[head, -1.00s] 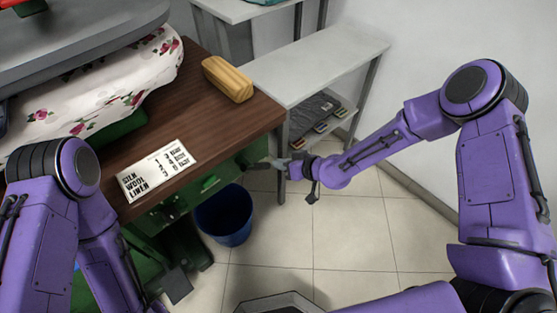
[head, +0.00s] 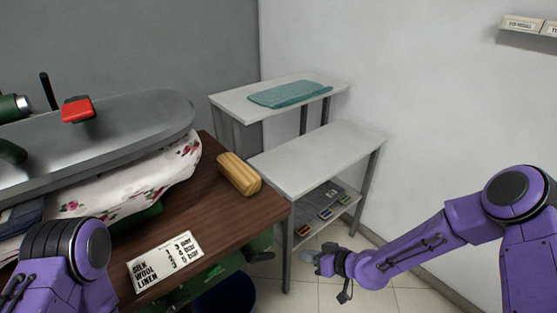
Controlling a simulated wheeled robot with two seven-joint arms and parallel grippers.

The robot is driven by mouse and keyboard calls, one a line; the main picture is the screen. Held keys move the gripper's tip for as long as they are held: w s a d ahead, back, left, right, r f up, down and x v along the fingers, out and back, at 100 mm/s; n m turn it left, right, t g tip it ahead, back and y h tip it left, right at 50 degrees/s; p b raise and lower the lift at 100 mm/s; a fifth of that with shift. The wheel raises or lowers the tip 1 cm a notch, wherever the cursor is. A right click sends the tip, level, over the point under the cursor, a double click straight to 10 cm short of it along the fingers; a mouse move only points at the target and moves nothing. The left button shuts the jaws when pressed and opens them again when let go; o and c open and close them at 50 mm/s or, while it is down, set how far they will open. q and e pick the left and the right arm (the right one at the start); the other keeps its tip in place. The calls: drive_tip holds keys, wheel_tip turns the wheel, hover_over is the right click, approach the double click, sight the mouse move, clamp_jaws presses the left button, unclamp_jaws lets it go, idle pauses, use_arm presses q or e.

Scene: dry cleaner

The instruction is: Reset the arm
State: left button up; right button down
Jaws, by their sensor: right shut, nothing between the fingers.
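My right arm comes in from the right, and my right gripper (head: 312,259) is shut and empty. It hangs low in front of the shelf unit (head: 310,158), to the right of the wooden table's edge and above the tiled floor. Its fingertips look small and slightly blurred at this distance. Part of my left arm shows at the lower left, beside the table, but my left gripper is out of the picture.
The wooden table (head: 225,222) holds a yellow wooden block (head: 238,174), a fabric-care card (head: 165,262) and floral cloth (head: 130,190) under a grey press (head: 110,135). A teal folded cloth (head: 290,94) lies on the rear shelf. A blue bin (head: 230,297) is partly hidden. Floor tiles lie open right of the table.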

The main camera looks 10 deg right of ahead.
drive_tip(key=s+d+f+m+g+h+p, duration=0.1)
drive_tip(key=s+d+f+m+h, duration=0.2)
drive_tip(key=s, duration=0.7)
drive_tip(key=s+d+f+m+g+h, duration=0.2)
drive_tip(key=s+d+f+m+h, duration=0.1)
drive_tip(key=s+d, duration=0.4)
drive_tip(key=s+d+f+m+g+h+p, duration=0.1)
drive_tip(key=s+d+m+h, duration=0.3)
drive_tip(key=s, duration=0.9)
drive_tip(key=shift+s+d+f+m+g+h+p, duration=0.15)
drive_tip(key=shift+d+f+m+g+h+p, duration=0.25)
drive_tip(key=shift+f+g+h, duration=0.35)
